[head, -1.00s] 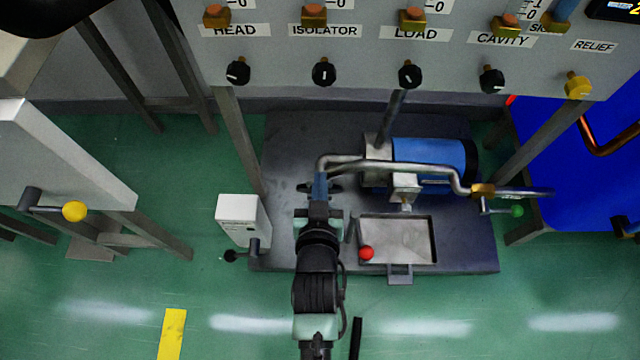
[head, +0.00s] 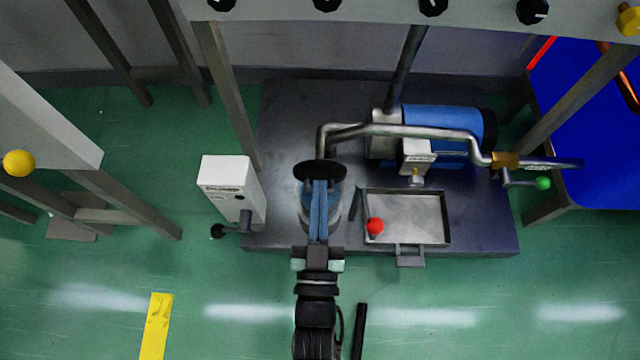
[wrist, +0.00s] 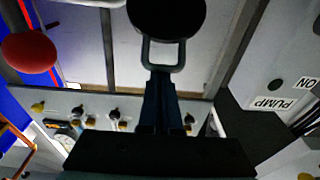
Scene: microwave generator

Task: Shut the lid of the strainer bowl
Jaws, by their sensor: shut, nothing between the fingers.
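The strainer bowl (head: 336,212) is a round, clear-looking vessel at the left of the dark base, largely hidden behind my gripper. Its black round lid (head: 320,170) shows above the bowl. In the wrist view the lid (wrist: 167,14) is a dark disc with a loop handle (wrist: 163,55). My gripper (head: 319,184) is shut and empty, its blue fingers reaching over the bowl to the lid's near edge. In the wrist view the fingertips (wrist: 159,76) appear close to the loop. I cannot tell whether they touch it, or the lid's exact angle.
A red ball knob (head: 375,226) stands just right of the bowl, by a shallow metal tray (head: 415,213). A white pump box (head: 226,180) is close on the left. A bent metal pipe (head: 400,129) and blue motor (head: 450,125) lie behind. The green floor in front is mostly clear.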

